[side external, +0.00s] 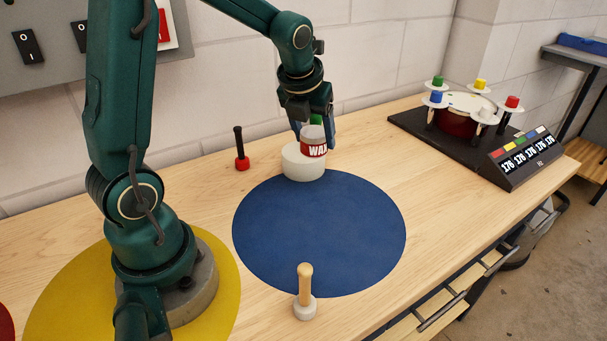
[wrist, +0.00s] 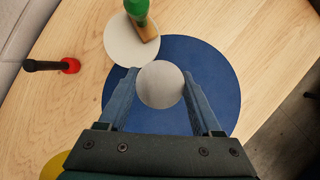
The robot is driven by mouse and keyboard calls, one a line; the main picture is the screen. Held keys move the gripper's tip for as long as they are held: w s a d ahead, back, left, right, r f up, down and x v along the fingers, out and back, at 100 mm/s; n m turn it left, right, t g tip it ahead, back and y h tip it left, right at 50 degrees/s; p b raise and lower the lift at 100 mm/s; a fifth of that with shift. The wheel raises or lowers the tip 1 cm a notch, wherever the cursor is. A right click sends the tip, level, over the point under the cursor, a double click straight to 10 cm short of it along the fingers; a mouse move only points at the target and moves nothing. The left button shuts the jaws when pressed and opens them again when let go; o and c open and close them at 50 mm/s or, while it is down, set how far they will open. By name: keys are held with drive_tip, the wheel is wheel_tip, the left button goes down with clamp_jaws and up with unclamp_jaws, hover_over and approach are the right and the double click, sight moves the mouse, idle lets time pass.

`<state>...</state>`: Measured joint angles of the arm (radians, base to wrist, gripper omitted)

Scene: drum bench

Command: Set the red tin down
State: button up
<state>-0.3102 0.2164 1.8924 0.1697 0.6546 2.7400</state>
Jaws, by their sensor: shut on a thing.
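The red tin (side external: 313,149) carries a white "WAX" label and has a grey top. In the wrist view its round grey top (wrist: 162,85) lies between the two blue fingers. My gripper (side external: 315,139) is shut on the tin, which looks upright. In the side view the tin overlaps the white round block (side external: 303,171). In the wrist view it shows over the blue round mat (wrist: 221,75), just beside the white block (wrist: 124,45). The tin seems held above the mat; its underside and exact height cannot be told.
A green-handled tool (wrist: 138,14) with a wooden end is at the white block. A black-handled tool with a red base (side external: 241,150) stands left. A wooden-handled tool (side external: 305,292) stands at the mat's front edge. A drum station (side external: 455,120) is at the right. Most of the mat is clear.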

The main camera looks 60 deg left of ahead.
drive_tip(key=s+d+f+m+h, duration=0.1)
drive_tip(key=s+d+m, duration=0.1)
drive_tip(key=d, duration=0.4)
drive_tip(key=s+d+f+m, duration=0.1)
drive_tip(key=d+f+m, duration=0.1)
drive_tip(key=d, duration=0.4)
drive_tip(key=s+d+f+m+h, duration=0.1)
drive_tip(key=s+d+f+m, duration=0.1)
drive_tip(key=d, duration=0.4)
drive_tip(key=shift+s+d+m+t+h, duration=0.15)
drive_tip(key=shift+s+m+t+h, duration=0.15)
drive_tip(key=shift+s+m, duration=0.1)
drive_tip(key=shift+w+f, duration=0.1)
drive_tip(key=shift+f, duration=2.3)
drive_tip(key=o, duration=1.4)
drive_tip(key=shift+f, duration=0.15)
